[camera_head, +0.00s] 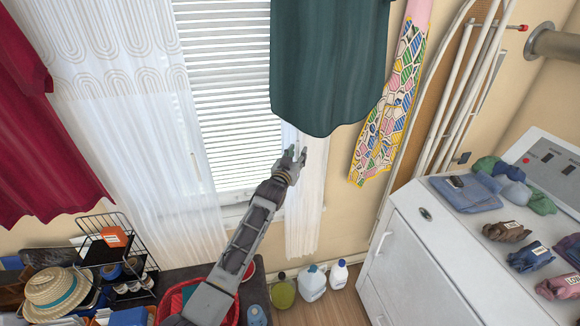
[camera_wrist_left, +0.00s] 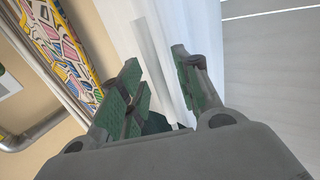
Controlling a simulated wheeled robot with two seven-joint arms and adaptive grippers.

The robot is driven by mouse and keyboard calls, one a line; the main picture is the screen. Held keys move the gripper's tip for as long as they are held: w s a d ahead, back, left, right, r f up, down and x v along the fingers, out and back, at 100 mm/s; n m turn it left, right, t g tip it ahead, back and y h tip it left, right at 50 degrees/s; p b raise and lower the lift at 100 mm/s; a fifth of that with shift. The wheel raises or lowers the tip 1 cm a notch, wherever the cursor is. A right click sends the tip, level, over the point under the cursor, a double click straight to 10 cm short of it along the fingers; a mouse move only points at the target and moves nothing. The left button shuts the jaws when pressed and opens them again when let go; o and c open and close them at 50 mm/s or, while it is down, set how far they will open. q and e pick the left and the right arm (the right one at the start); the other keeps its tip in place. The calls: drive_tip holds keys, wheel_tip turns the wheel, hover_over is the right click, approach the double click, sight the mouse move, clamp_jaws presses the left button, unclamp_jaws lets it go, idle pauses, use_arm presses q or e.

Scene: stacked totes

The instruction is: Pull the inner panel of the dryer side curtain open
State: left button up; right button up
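The dryer-side inner panel is a narrow white sheer curtain (camera_head: 305,215) at the right edge of the window, beside the white dryer-like machine (camera_head: 425,265). Its upper part is hidden behind a dark teal cloth (camera_head: 330,65). My left gripper (camera_head: 293,158) is just below the teal cloth's hem, at the sheer panel's left part. In the left wrist view, my left gripper (camera_wrist_left: 160,78) has its green-padded fingers apart, with white sheer fabric (camera_wrist_left: 150,35) beyond and between them. I cannot tell whether they touch it. My right gripper is not in view.
A patterned cloth (camera_head: 385,110) and an ironing board (camera_head: 440,90) hang to the right. Bottles (camera_head: 312,283) stand on the floor below the panel. A red basket (camera_head: 175,300), straw hat (camera_head: 55,290) and wire rack (camera_head: 105,235) are at lower left. White blinds (camera_head: 230,100) cover the window.

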use_arm(q)
drive_tip(key=v, duration=1.1)
drive_tip(key=shift+s, duration=0.35)
idle(0.7)
